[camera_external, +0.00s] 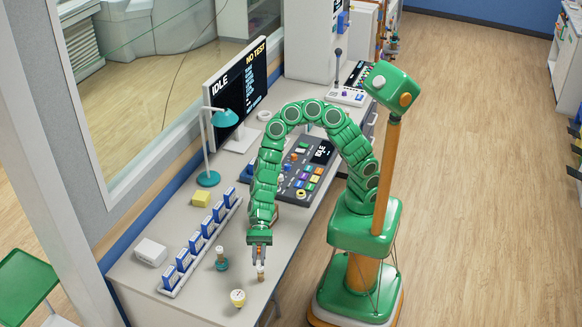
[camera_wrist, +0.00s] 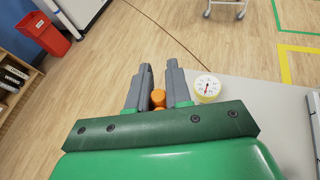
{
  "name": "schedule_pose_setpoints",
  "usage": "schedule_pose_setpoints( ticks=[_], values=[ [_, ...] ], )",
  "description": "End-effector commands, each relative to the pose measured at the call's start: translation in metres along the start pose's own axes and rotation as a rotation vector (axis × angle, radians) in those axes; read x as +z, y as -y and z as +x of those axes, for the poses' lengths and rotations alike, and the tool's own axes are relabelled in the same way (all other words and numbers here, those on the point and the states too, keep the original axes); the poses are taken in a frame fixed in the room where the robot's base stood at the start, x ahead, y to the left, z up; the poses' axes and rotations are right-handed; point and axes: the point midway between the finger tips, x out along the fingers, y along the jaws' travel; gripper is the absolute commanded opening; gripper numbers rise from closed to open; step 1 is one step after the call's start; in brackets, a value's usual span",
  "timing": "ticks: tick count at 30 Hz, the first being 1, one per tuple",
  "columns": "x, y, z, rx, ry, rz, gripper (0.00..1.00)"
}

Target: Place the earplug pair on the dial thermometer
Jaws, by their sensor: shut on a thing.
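My gripper (camera_external: 260,262) points down over the front part of the desk. It is shut on the earplug pair (camera_external: 261,274), which shows as a small tan piece below the fingers. In the wrist view, orange earplugs (camera_wrist: 158,97) show between the two grey fingers of my gripper (camera_wrist: 158,70), partly hidden by them. The dial thermometer (camera_external: 237,298) stands on the desk to the lower left of my gripper, apart from it. In the wrist view its round cream dial (camera_wrist: 207,87) with a red needle faces up, just right of the fingers.
A dark green object with a tan top (camera_external: 222,262) stands left of my gripper. A rack of blue-and-white boxes (camera_external: 200,245), a white box (camera_external: 150,252) and a yellow block (camera_external: 201,199) lie farther left. A control panel (camera_external: 300,170) is behind. The desk around the thermometer is clear.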

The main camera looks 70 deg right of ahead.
Motion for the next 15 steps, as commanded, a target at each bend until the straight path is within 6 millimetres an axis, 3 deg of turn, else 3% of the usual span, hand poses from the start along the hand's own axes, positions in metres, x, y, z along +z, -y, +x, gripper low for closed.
schedule_pose_setpoints(
  ticks=[8, 15],
  values=[
    [0.015, -0.02, -0.005, 0.023, -0.004, -0.017, 0.0],
    [0.011, -0.004, 0.014, 0.028, -0.006, -0.018, 0.0]
  ],
)
